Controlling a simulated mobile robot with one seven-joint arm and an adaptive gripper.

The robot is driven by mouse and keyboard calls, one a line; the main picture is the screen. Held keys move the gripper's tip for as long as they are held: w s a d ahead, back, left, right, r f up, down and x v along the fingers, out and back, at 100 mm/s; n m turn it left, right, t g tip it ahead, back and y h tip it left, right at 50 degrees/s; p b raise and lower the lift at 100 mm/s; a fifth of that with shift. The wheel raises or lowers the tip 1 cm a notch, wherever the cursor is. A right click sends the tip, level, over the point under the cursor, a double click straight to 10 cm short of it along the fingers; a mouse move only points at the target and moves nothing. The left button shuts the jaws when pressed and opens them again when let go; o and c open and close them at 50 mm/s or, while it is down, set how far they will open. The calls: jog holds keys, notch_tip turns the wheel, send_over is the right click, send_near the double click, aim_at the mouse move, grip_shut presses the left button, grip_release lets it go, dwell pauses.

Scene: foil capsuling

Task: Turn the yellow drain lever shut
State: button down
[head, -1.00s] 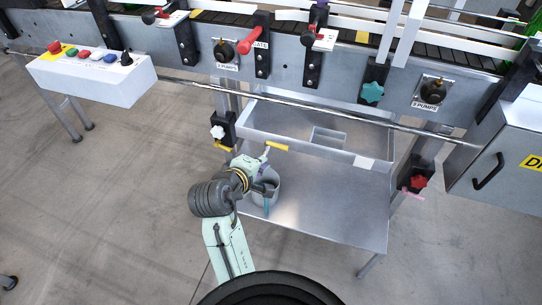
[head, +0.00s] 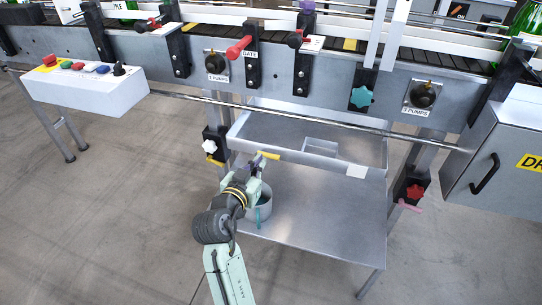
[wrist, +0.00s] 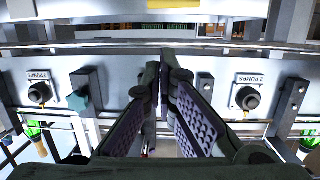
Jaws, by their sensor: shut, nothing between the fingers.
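The metal tray (head: 345,155) sits under the conveyor, above a lower shelf (head: 320,215). A long rail (head: 330,121) crosses above the tray.

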jog(key=w+d+f+p, duration=0.2)
jog(key=w+d+f, duration=0.1)
jog(key=w, duration=0.5)
jog(key=shift+w+f, duration=0.15)
jog(key=shift+f, duration=0.7)
jog(key=shift+d, duration=0.1)
jog(key=shift+w+d+f+b, duration=0.3)
jog(key=shift+w+f+b, duration=0.1)
jog(key=shift+b, duration=0.35)
